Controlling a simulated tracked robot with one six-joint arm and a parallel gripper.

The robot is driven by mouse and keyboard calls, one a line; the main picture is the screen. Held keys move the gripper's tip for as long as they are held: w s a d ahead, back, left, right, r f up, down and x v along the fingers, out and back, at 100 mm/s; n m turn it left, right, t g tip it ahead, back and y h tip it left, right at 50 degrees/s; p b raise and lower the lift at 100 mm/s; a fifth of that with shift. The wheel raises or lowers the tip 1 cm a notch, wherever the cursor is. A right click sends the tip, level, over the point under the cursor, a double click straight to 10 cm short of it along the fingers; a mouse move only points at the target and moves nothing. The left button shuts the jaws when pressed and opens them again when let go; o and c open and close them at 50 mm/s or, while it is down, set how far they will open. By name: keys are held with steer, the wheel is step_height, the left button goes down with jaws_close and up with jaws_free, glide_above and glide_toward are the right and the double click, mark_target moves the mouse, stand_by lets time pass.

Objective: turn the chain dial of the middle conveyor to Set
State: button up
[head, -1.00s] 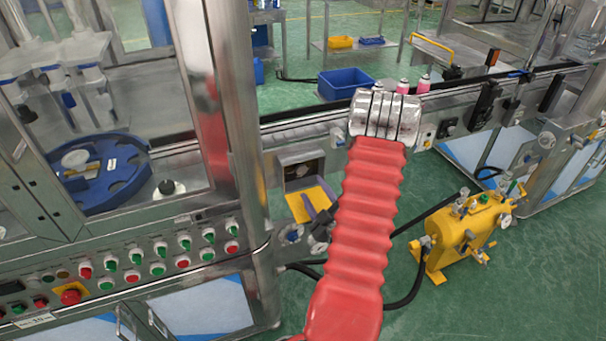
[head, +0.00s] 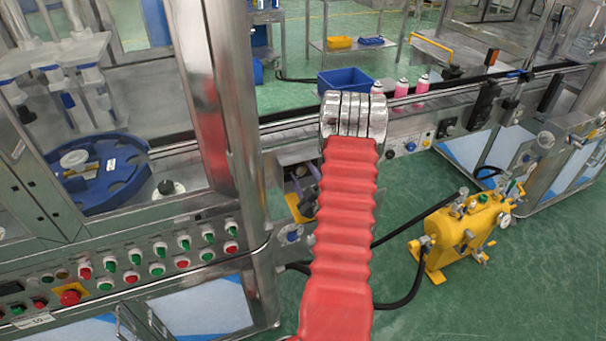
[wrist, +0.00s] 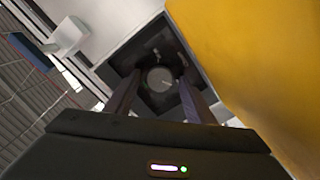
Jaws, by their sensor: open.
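The chain dial (wrist: 160,79) is a round grey knob in a dark square recess in the wrist view. A light mark shows on it, but its setting is too small to read. My gripper (wrist: 158,92) is open, with its two dark purple fingers on either side of the knob. I cannot tell whether they touch it. In the head view, my gripper (head: 303,180) is in front of the dial's box on the conveyor side, partly behind my red arm. The dial itself is hidden there.
A yellow flap (head: 297,207) hangs below the box and fills the right of the wrist view (wrist: 255,55). A machine with a button panel (head: 150,258) stands at left. Pink cans (head: 401,88) stand on the conveyor. A yellow pump unit (head: 465,235) is on the floor at right.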

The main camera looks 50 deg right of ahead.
steer(key=shift+c, duration=0.7)
steer(key=c, duration=0.9)
steer(key=shift+m, duration=0.5)
steer(key=m, duration=0.3)
steer(key=shift+m, duration=0.3)
steer(key=m, duration=0.4)
steer(key=shift+d+m, duration=0.1)
steer(key=shift+m, duration=0.2)
steer(key=m, duration=0.4)
steer(key=shift+s+m, duration=0.15)
steer(key=shift+m, duration=0.15)
steer(key=shift+d+m, duration=0.2)
steer(key=shift+m, duration=2.1)
steer(key=shift+f, duration=0.1)
